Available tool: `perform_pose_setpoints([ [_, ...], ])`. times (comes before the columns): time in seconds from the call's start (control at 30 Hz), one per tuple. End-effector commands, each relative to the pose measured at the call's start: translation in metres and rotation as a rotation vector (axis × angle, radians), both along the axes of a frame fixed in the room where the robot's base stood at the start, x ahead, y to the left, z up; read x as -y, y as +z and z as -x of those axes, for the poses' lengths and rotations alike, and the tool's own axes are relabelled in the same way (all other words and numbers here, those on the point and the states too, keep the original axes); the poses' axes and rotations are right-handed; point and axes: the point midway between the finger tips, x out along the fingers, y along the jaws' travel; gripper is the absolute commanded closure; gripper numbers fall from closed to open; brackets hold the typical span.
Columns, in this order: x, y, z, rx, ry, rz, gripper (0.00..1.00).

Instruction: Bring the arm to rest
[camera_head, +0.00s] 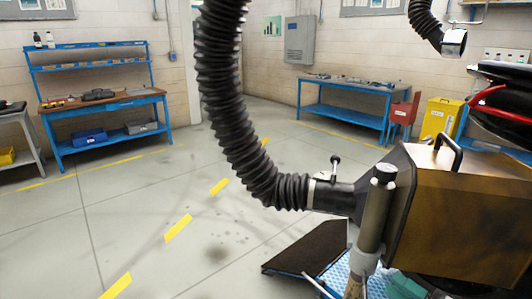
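My gripper does not show in the head camera view, and I cannot make out any part of my arm for certain. Whether the gripper is open, shut or holding something cannot be seen.
A thick black corrugated hose (228,95) hangs in front and joins a large brown box-like unit (465,225) at the right. A blue workbench (105,105) stands at the back left, a blue table (345,97) at the back. The floor (130,220) at left and middle is clear.

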Motion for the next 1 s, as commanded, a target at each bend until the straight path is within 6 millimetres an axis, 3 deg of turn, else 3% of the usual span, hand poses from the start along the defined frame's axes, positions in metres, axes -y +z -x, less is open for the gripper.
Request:
perform_pose_setpoints([
  [0.1, 0.009, 0.019, -0.013, 0.025, -0.201, -0.102, 0.62],
  [0.23, 0.029, 0.032, -0.016, 0.024, -0.413, -0.236, 0.62],
  [0.47, 0.066, 0.028, 0.006, -0.07, -0.753, -0.513, 0.62],
  [0.6, 0.08, 0.007, 0.032, -0.187, -0.933, -0.687, 0.62],
  [0.73, 0.082, -0.022, 0.062, -0.338, -1.081, -0.836, 0.62],
  [0.87, 0.072, -0.056, 0.097, -0.53, -1.21, -0.965, 0.62],
  [1.0, 0.046, -0.092, 0.142, -0.777, -1.326, -1.064, 0.62],
])
